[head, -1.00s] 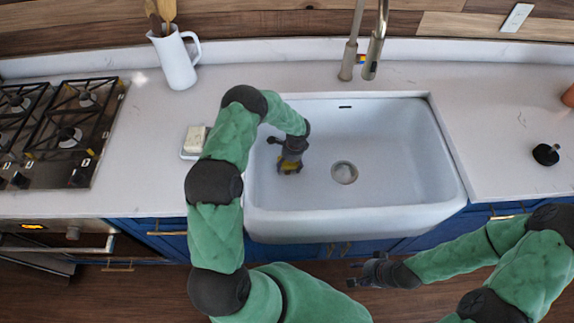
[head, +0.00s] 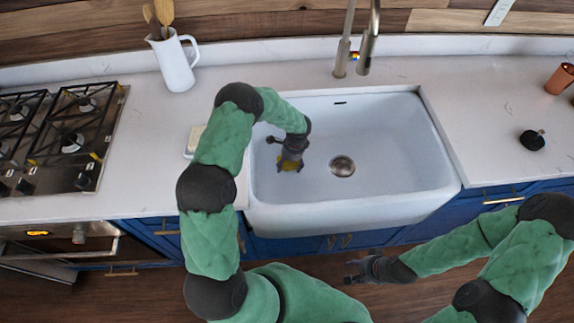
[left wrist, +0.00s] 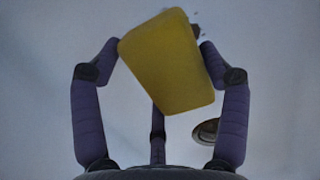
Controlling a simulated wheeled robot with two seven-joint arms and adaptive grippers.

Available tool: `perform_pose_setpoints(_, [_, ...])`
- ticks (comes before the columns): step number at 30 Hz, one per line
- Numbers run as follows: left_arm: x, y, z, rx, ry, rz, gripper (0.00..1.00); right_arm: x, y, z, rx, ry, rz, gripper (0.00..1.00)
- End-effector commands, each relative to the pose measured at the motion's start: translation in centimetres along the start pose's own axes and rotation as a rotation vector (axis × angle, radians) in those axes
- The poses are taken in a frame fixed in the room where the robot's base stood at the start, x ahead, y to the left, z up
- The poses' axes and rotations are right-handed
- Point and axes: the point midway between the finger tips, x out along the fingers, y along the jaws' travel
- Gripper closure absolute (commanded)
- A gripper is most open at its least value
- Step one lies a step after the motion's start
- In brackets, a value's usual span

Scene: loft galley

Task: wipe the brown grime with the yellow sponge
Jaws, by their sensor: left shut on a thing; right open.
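The yellow sponge (left wrist: 168,62) is between the fingers of my left gripper (left wrist: 158,55), which is shut on it. In the head view my left gripper (head: 291,158) points down into the left part of the white sink, with a bit of the sponge (head: 289,165) showing under it. Small dark brownish specks of grime (left wrist: 196,29) show just past the sponge's upper right edge in the left wrist view. Any grime beneath the sponge is hidden. My right gripper (head: 352,273) is open and empty, low in front of the blue cabinets.
The white sink (head: 395,150) has a round drain (head: 341,166) right of my left gripper. The faucet (head: 368,45) stands behind it. A stove (head: 60,135) and a white pitcher (head: 174,62) are left. A black stopper (head: 532,140) and a copper cup (head: 560,79) are right.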

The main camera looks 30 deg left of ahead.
Motion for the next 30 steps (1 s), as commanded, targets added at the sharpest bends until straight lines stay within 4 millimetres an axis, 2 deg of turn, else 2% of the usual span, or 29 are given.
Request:
perform_pose_setpoints(3, [-1.4, 0.1, -0.1, -0.002, 0.000, 0.000, 0.51, -0.8, -0.3, 0.1, 0.000, 0.000, 0.000, 0.55])
perform_pose_setpoints(9, [-2.9, 0.3, -0.2, -0.003, 0.000, 0.001, 0.51, -1.6, -0.6, 0.1, 0.000, 0.000, 0.000, 0.55])
perform_pose_setpoints(27, [-3.1, 0.3, -0.3, -0.005, 0.000, 0.001, 0.51, -1.6, -0.6, 0.1, 0.000, 0.000, 0.000, 0.55])
perform_pose_setpoints(30, [-3.8, 0.6, -0.4, -0.035, 0.002, 0.002, 0.51, -1.6, -0.6, 0.1, 0.000, 0.000, 0.000, 0.55])
